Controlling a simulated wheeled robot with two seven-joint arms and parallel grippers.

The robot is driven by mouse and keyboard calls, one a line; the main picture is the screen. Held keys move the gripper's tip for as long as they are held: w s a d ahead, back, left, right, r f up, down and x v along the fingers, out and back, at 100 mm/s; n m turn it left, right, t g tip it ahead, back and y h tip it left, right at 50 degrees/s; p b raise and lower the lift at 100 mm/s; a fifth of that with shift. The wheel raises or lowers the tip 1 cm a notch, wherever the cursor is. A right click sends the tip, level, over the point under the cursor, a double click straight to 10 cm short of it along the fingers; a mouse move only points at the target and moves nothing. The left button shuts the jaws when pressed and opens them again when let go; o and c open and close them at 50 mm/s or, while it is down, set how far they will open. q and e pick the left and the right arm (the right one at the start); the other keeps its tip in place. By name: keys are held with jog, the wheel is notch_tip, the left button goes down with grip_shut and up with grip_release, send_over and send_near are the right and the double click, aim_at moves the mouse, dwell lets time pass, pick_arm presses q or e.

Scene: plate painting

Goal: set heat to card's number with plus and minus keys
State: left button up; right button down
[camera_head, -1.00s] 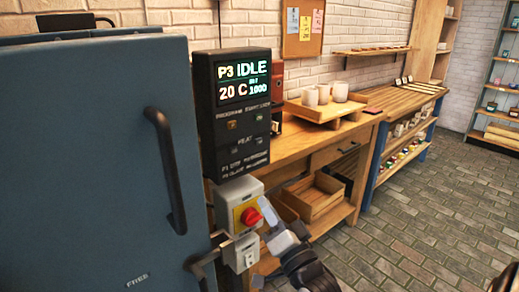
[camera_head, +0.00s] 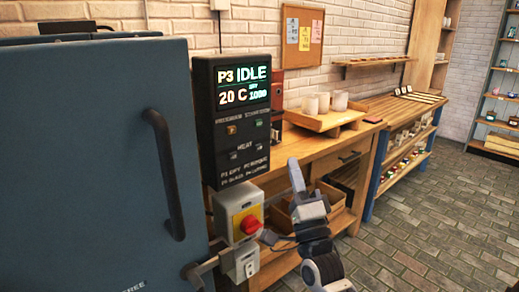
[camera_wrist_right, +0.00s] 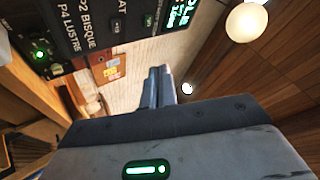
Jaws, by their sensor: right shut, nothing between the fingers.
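The black control panel (camera_head: 205,115) stands beside the blue kiln door. Its screen (camera_head: 243,86) reads P3 IDLE and 20 C, with a small set number that looks like 1000 or 1080. Two small keys, left (camera_head: 234,154) and right (camera_head: 260,145), sit by the HEAT label; their signs are too small to read. My left gripper is out of view.
A yellow switch box with a red knob (camera_head: 250,225) sits below the panel, left of my right gripper. The blue kiln door (camera_head: 80,170) fills the left. A wooden bench with a tray of cups (camera_head: 325,118) stands behind the gripper. The brick floor at right is clear.

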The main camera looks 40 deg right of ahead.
aim_at(259, 147)
pick_arm(q)
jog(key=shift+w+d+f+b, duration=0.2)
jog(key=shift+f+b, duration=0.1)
jog(key=shift+b, duration=0.65)
pick_arm(e)
jog(key=shift+y, duration=0.3)
jog(key=shift+w+a, duration=0.2)
jog(key=shift+w, duration=1.7)
jog(key=shift+w+a, duration=0.15)
jog(key=shift+w, duration=1.75)
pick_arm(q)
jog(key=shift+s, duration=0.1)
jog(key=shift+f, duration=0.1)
pick_arm(e)
jog(key=shift+w, duration=0.4)
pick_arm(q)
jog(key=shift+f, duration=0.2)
pick_arm(e)
jog(key=shift+w, duration=0.35)
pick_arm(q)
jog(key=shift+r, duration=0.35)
pick_arm(e)
jog(key=shift+s, duration=0.8)
